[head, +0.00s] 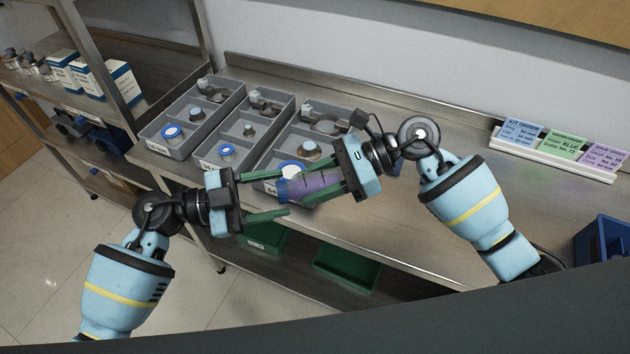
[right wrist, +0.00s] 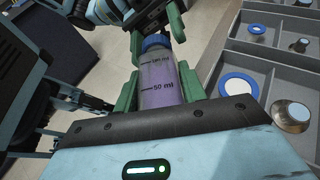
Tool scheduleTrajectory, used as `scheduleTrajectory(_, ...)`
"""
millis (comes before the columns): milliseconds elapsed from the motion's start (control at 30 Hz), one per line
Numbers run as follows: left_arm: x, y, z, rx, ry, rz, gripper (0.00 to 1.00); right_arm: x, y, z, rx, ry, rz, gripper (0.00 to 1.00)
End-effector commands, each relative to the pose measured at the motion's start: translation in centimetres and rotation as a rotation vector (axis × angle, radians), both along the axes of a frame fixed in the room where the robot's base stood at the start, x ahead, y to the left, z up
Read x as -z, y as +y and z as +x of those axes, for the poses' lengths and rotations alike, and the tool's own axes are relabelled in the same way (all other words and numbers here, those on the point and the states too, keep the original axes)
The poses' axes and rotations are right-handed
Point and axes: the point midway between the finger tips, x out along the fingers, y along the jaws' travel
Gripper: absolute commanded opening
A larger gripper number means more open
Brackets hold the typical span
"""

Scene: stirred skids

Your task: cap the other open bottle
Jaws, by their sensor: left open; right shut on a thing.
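My right gripper (head: 335,181) is shut on a clear bottle (head: 312,187) of purple liquid, held tilted nearly sideways above the front of the nearest tray. In the right wrist view, the bottle (right wrist: 160,85) shows 50 ml and 100 ml marks and a blue end (right wrist: 157,42). I cannot tell for sure if the blue is a seated cap or a neck part. My left gripper (head: 283,191) is open, its green fingers on either side of the blue end. In the right wrist view its fingers also flank that end; contact is unclear.
Three grey divided trays (head: 240,172) stand on the steel bench, holding blue-ringed white discs (head: 172,132) and metal-topped items (head: 310,149). Order cards (head: 563,146) stand at the back right. Green bins (head: 346,268) sit below. The right bench is mostly clear.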

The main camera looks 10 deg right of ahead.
Motion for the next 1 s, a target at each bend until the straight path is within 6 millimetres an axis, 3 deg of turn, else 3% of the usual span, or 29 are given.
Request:
scheduleTrajectory(33, -0.02, 0.0, 0.0, 0.0, 0.0, 0.0, 0.54, -0.06, 0.01, 0.01, 0.0, -0.001, 0.001, 0.0)
scheduleTrajectory(400, -0.02, 0.02, -0.01, 0.0, -0.001, 0.0, 0.09, -0.06, 0.01, 0.01, 0.001, -0.001, 0.001, 0.0)
scheduleTrajectory(567, -0.01, 0.02, -0.02, 0.0, -0.062, 0.006, 0.09, -0.06, 0.01, 0.02, 0.001, -0.001, 0.001, 0.0)
scheduleTrajectory(1000, 0.03, -0.03, -0.01, -0.005, -0.724, 0.063, 0.09, -0.08, 0.0, 0.03, 0.001, -0.001, 0.001, 0.0)
